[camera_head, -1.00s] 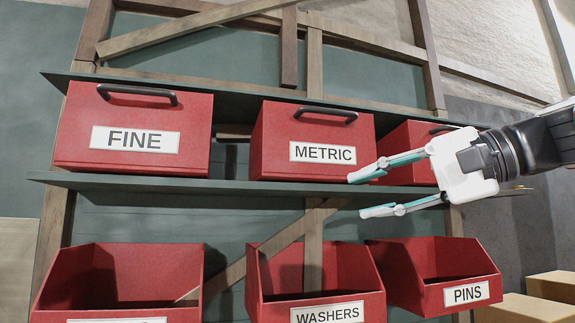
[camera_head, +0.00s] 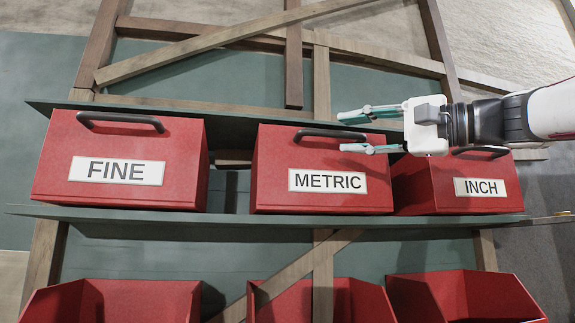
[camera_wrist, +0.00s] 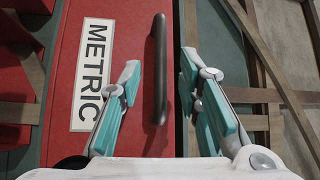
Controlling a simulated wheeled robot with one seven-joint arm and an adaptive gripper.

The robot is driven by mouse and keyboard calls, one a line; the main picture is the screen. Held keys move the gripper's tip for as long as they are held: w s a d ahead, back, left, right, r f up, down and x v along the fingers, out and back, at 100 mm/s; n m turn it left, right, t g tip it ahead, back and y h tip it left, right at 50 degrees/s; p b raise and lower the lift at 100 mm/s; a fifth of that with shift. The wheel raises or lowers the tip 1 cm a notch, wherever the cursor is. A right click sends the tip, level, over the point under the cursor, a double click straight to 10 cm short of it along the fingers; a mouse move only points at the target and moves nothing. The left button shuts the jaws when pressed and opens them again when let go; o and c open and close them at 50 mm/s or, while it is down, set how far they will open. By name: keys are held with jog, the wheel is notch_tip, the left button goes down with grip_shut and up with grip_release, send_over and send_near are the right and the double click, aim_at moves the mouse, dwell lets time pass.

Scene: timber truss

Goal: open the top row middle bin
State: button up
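The top row middle bin (camera_head: 318,192) is a closed red box labelled METRIC, standing on the upper shelf between two other red bins. Its dark bar handle (camera_head: 331,134) runs along its upper front edge. My gripper (camera_head: 348,131) is open and comes in from the right, with its fingers near the handle's right end. In the wrist view the label (camera_wrist: 93,73) and the handle (camera_wrist: 159,68) show turned on their side. There the handle lies between the spread fingers, and I see no finger touching it.
A bin labelled FINE (camera_head: 120,172) stands to the left and one labelled INCH (camera_head: 480,188) to the right, partly under my gripper. Open-topped red bins (camera_head: 335,300) sit on the row below. The shelf edge (camera_head: 235,218) runs under the top bins, with timber beams (camera_head: 293,60) behind.

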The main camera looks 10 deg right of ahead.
aim_at(341, 134)
jog(key=shift+p+x, duration=0.35)
jog(key=shift+x, duration=1.75)
grip_shut()
